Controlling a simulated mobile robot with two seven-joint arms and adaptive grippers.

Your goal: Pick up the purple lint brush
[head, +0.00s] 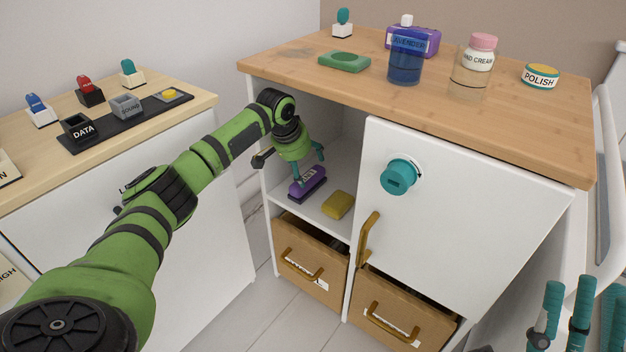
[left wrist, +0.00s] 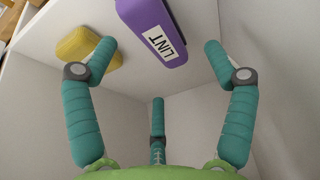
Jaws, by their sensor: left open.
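The purple lint brush (head: 307,182) lies on the shelf inside the open left side of the white cabinet. Its white LINT label faces up, and it also shows in the left wrist view (left wrist: 154,28). My left gripper (head: 308,162) is inside the compartment just above the brush. Its teal fingers (left wrist: 158,68) are spread open, with the brush seen between and beyond them, not gripped. In the head view the fingers stand in front of part of the brush. My right gripper (head: 573,318) shows partly at the lower right corner, away from the cabinet.
A yellow sponge (head: 338,205) lies on the same shelf, right of the brush. The cabinet door (head: 450,220) with a teal knob is right of the opening. Cardboard drawers (head: 310,262) sit below. The wooden top (head: 490,115) overhangs the arm and holds bottles and jars.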

